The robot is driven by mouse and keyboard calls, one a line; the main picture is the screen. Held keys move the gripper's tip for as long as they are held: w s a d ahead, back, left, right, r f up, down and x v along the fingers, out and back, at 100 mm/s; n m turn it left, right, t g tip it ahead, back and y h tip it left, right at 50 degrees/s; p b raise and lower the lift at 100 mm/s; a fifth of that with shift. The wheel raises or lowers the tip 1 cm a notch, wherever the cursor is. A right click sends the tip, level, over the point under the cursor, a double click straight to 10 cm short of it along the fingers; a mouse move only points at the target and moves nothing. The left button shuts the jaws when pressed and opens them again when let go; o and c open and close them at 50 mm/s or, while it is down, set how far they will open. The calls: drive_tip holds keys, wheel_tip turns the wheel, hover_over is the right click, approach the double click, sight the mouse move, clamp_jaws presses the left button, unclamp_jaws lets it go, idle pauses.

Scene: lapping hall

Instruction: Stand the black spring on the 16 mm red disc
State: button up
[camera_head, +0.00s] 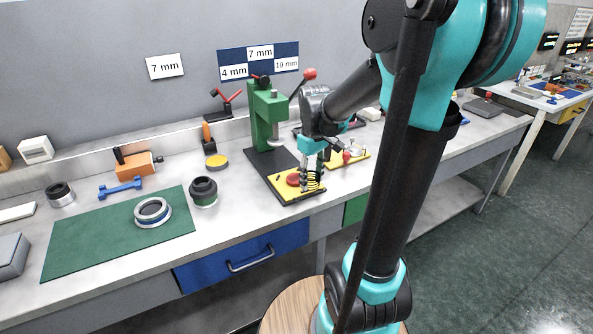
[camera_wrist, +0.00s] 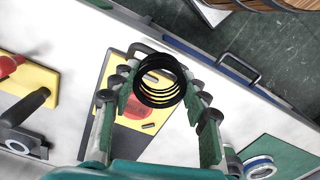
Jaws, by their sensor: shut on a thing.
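The black spring (camera_wrist: 148,92) is between the green finger pads of my gripper (camera_wrist: 161,88) in the wrist view, its coils seen almost end-on. My gripper (camera_head: 312,172) is shut on it, pointing down over the yellow plate (camera_head: 287,197) of the green press. A red disc (camera_head: 292,180) lies on that plate, just left of the spring in the head view. In the wrist view the red disc (camera_wrist: 137,108) shows partly behind the spring and is offset from its centre. I cannot tell how far the spring is above the plate. No size mark on the disc is readable.
The green press (camera_head: 263,115) with its red-knobbed lever stands close behind my gripper. A second yellow plate (camera_head: 350,160) with a red part lies to the right. A green mat (camera_head: 85,243) with a ring, and a dark green-based cylinder (camera_head: 203,192), are to the left.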

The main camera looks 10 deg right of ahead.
hover_over(296, 178)
drive_tip(key=shift+w+a, duration=0.1)
drive_tip(key=shift+w, duration=0.05)
drive_tip(key=shift+f, duration=1.75)
drive_tip(key=shift+f, duration=0.1)
drive_tip(key=o, duration=1)
wheel_tip(296, 178, up, 12)
drive_tip(key=s+d+f+m+t, duration=0.1)
drive_tip(key=s+f+m, duration=0.1)
drive_tip(key=s+f, duration=0.3)
drive_tip(key=s+d+f+m+t, duration=0.1)
drive_tip(key=s+f+m, duration=0.1)
drive_tip(key=s+f, duration=0.4)
drive_tip(key=s+d+f+m+t, duration=0.2)
drive_tip(key=s+f, duration=0.3)
drive_tip(key=s, duration=0.6)
drive_tip(key=shift+f+m, duration=0.25)
drive_tip(key=shift+m, duration=0.05)
